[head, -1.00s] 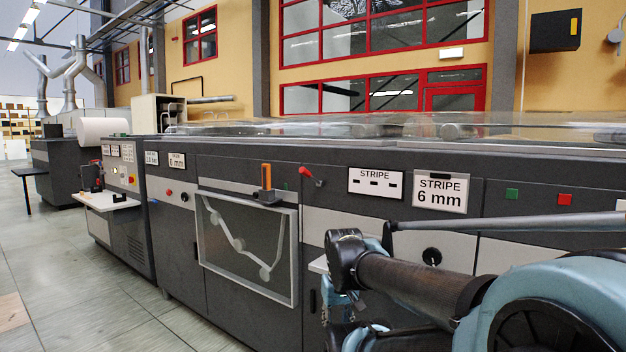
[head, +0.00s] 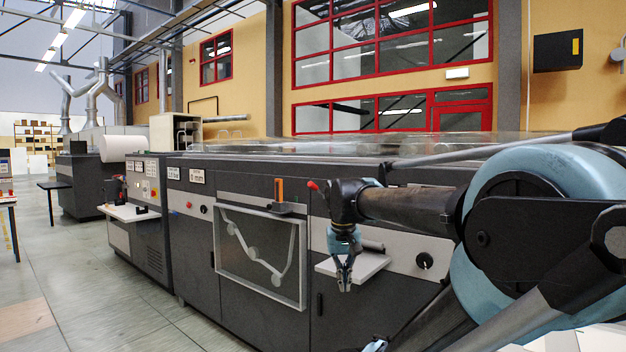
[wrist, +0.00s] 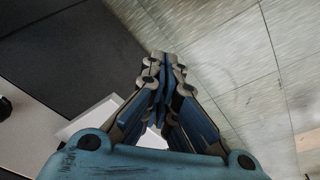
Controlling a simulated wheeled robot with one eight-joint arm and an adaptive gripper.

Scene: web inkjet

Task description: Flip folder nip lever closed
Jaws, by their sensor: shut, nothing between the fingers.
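An upright orange handle (head: 279,190) stands on a dark bracket at the top edge of the machine. A small lever with a red knob (head: 313,185) projects just to its right. I cannot tell which of them is the folder nip lever. My gripper (head: 344,284) is shut and empty. It hangs pointing down in front of the machine, below and to the right of both levers and apart from them. In the wrist view its fingers meet (wrist: 167,60) above bare floor and the machine's side; neither lever shows there.
A white shelf (head: 372,265) juts from the machine close beside my gripper. A framed panel with rollers (head: 300,265) is left of it. A black knob (head: 424,260) sits to the right. The tiled floor (head: 90,280) in front is clear.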

